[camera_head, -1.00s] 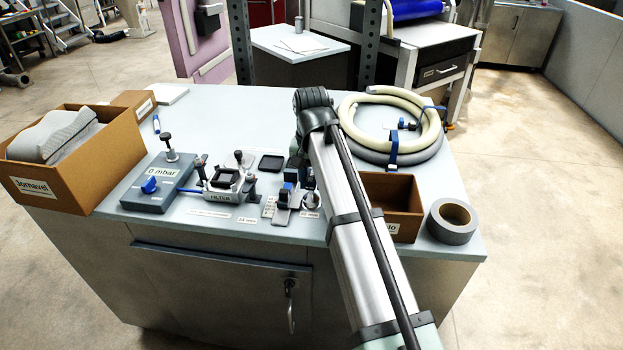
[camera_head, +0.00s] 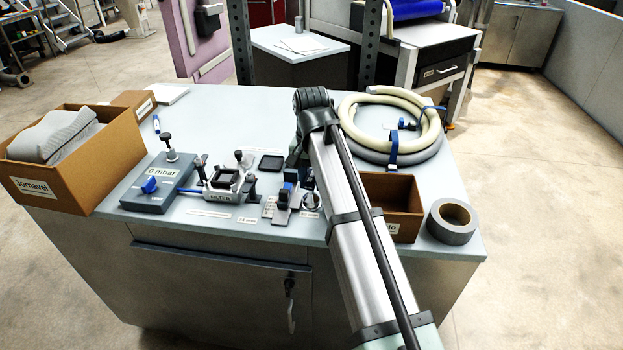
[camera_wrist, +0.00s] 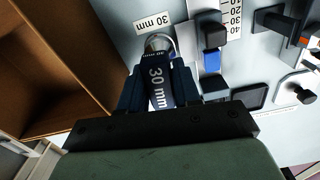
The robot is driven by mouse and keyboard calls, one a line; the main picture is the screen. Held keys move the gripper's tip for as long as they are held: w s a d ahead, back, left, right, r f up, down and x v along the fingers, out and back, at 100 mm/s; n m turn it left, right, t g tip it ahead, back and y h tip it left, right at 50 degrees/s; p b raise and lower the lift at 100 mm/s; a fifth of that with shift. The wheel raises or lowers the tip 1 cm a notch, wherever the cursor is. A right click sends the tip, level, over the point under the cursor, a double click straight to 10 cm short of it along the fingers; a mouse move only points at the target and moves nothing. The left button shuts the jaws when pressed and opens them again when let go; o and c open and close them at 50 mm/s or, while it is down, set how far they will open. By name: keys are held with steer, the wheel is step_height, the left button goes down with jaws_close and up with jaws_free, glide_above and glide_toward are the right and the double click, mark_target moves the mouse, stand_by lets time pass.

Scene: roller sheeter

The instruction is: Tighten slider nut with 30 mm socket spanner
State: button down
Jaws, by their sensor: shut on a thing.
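My gripper (camera_wrist: 158,84) is shut on the dark blue 30 mm socket spanner (camera_wrist: 159,92), whose white "30 mm" lettering faces the wrist camera. A round metal ring (camera_wrist: 159,43) shows at the spanner's far end, beside a "30 mm" label (camera_wrist: 152,22) on the table. Contact with the table is unclear. The grey slider unit (camera_wrist: 204,65) with a blue-topped block and a numbered scale (camera_wrist: 231,18) lies just right of the spanner. I cannot make out the slider nut.
An open brown box (camera_head: 390,226) and a tape roll (camera_head: 452,222) stand right of my arm. Coiled hoses (camera_head: 428,125) lie behind. The filter fixture (camera_head: 224,195) and "0 mbar" gauge box (camera_head: 160,190) stand left.

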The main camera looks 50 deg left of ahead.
steer(key=shift+r, duration=0.5)
steer(key=shift+r, duration=1)
steer(key=shift+r, duration=2.4)
steer(key=shift+s, duration=0.1)
